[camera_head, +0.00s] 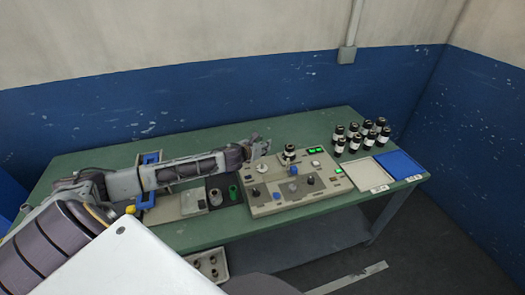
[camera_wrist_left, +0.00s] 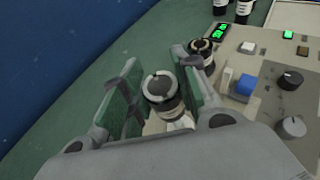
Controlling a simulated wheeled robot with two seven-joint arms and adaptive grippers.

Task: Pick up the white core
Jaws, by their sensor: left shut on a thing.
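My left gripper (camera_head: 260,148) reaches in over the back left part of the beige machine (camera_head: 300,198). In the left wrist view its two green-padded fingers (camera_wrist_left: 160,95) stand on either side of the white core (camera_wrist_left: 165,106), a short upright cylinder with a dark top and a white ring. The gripper is shut on it. The core's lower part is partly hidden by the gripper, and I cannot tell whether it is clear of the machine. My right gripper is not in view.
A black-and-white roll (camera_head: 290,151) stands on the machine close to the gripper; it also shows in the left wrist view (camera_wrist_left: 202,48). Several similar rolls (camera_head: 362,136) stand at the back right, by a white tray (camera_head: 362,174) and a blue tray (camera_head: 400,164). The green table (camera_head: 120,180) is bare at its back.

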